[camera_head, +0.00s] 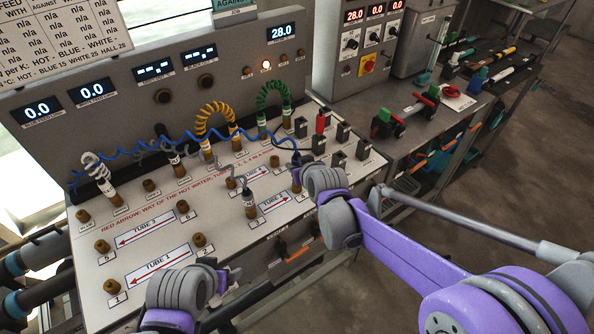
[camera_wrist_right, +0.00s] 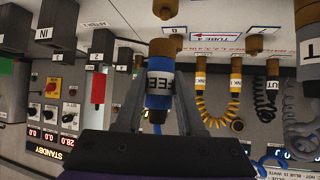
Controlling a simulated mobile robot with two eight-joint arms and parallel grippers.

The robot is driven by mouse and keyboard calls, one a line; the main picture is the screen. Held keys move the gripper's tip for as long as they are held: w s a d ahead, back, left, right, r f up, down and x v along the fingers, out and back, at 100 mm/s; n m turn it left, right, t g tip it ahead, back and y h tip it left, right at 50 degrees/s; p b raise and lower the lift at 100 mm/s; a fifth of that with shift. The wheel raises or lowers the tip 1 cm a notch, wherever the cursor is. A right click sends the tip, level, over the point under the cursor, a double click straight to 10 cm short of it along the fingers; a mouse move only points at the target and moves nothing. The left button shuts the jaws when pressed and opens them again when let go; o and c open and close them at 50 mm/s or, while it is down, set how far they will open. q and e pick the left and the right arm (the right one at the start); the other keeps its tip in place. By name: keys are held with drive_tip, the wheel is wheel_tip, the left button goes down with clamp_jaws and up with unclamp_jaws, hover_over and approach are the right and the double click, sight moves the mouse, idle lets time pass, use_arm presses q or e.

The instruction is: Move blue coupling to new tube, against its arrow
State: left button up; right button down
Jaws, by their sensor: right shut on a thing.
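A coiled blue hose (camera_head: 225,137) runs left from there. Red-arrow labels mark Tube 1 (camera_head: 158,265), Tube 3 (camera_head: 145,232) and Tube 2 (camera_head: 275,203). My left gripper's fingers do not show.
A white coiled hose (camera_head: 97,163), a yellow one (camera_head: 214,118) and a green one (camera_head: 272,94) rise from the panel. A grey-hosed coupling (camera_head: 248,203) stands beside Tube 2. Bare brass stubs (camera_head: 103,246) stand at left. Black valve blocks (camera_head: 318,143) stand at right.

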sight(296, 156)
wheel_tip(296, 156, up, 3)
drive_tip(key=shift+w+r+p, duration=0.1)
drive_tip(key=shift+w+p, duration=0.05)
drive_tip(key=shift+p, duration=0.35)
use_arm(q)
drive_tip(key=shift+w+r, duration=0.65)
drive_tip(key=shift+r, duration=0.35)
use_arm(e)
drive_tip(key=shift+f, duration=0.2)
